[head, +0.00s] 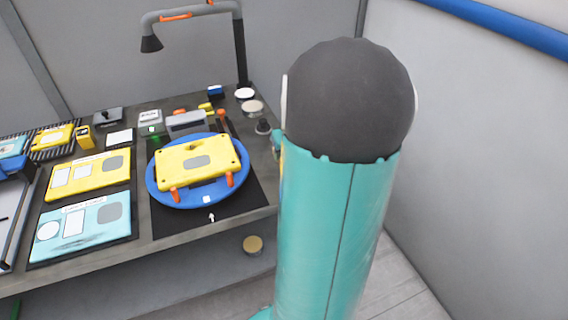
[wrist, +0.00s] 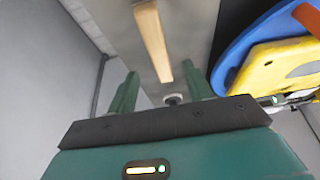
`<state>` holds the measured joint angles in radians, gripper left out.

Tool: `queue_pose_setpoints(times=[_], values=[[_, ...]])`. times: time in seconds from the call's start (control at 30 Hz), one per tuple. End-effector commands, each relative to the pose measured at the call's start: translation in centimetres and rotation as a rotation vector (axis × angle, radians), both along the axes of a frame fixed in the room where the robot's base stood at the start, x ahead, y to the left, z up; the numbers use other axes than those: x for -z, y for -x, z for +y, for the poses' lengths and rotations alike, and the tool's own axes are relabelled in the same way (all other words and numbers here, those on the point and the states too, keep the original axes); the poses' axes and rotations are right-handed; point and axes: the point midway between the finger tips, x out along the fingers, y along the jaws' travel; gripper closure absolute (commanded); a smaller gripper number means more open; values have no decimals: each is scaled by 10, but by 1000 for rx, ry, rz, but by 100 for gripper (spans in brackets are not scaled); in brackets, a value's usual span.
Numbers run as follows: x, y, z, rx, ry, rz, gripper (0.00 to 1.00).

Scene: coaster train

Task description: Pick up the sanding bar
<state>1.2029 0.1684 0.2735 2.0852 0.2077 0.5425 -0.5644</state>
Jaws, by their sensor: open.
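A long, narrow tan bar (wrist: 152,40), which looks like the sanding bar, lies on a grey surface in the wrist view. It runs from the top edge down toward the space between my fingers. My gripper (wrist: 162,90) is open, with one green finger on each side of the bar's line. The bar's near end appears beyond the fingertips, and nothing is between the fingers in their grip. I cannot make out the bar in the head view, where my large teal arm also hides my gripper.
A blue round turntable (head: 207,204) bears a yellow panel (head: 175,155) with orange clips. The turntable's blue edge (wrist: 232,58) is right of my fingers. Yellow and teal panels (head: 84,225) lie left on the bench. A lamp (head: 151,43) stands behind. A wall closes the right.

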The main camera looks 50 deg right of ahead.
Motion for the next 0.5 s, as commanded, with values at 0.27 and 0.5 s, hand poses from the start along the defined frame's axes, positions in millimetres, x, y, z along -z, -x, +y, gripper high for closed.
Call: queue_pose_setpoints(times=[0.27, 0.5], values=[[22, -7, -7, -1, -1, 1, 49], [51, -19, -15, -1, 0, 0, 49]])
